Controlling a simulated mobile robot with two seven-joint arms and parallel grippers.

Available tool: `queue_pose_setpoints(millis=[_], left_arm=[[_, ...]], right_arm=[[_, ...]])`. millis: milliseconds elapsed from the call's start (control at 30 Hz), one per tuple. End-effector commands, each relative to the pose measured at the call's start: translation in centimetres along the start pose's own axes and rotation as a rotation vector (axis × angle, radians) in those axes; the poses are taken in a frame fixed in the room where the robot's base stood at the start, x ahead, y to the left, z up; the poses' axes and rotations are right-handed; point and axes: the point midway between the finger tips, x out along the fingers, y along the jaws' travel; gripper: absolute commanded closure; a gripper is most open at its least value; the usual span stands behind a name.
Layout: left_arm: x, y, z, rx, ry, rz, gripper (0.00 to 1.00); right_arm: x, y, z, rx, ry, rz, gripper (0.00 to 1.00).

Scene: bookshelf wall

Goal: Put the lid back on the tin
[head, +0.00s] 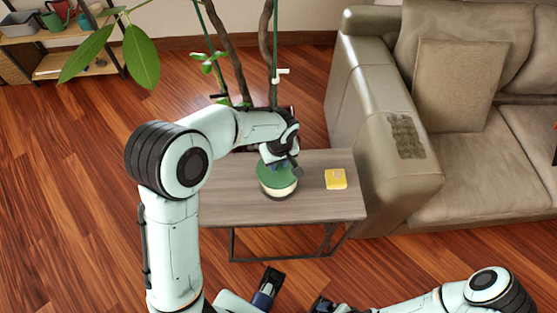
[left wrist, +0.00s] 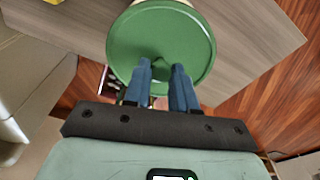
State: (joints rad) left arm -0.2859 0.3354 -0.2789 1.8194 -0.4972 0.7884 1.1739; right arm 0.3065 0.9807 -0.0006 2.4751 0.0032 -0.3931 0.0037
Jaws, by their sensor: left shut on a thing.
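The round green lid (head: 276,176) is over the cream-coloured tin (head: 281,191) on the side table. In the left wrist view the lid (left wrist: 160,45) fills the top middle and hides nearly all of the tin. My left gripper (left wrist: 163,72) reaches down from above, with its blue fingers shut on the lid's central knob. The lid looks level and roughly centred over the tin; I cannot tell whether it is fully seated.
A yellow box (head: 336,179) lies on the wooden side table (head: 225,207), right of the tin. A leather sofa (head: 385,160) stands close to the table's right side. A plant (head: 233,55) rises behind the table. The table's left part is bare.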

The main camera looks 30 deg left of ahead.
Motion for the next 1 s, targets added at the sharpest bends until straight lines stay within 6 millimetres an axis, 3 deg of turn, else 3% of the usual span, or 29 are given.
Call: queue_pose_setpoints(millis=[500,1000], left_arm=[[4.9,0.0,0.6,0.003,-0.001,-0.001,1.0],[5.5,0.0,0.7,0.003,0.0,0.0,1.0]], right_arm=[[2.7,0.4,-1.7,-0.005,0.046,-0.01,0.03],[2.9,0.3,-2.0,-0.006,0.055,-0.012,0.03]])
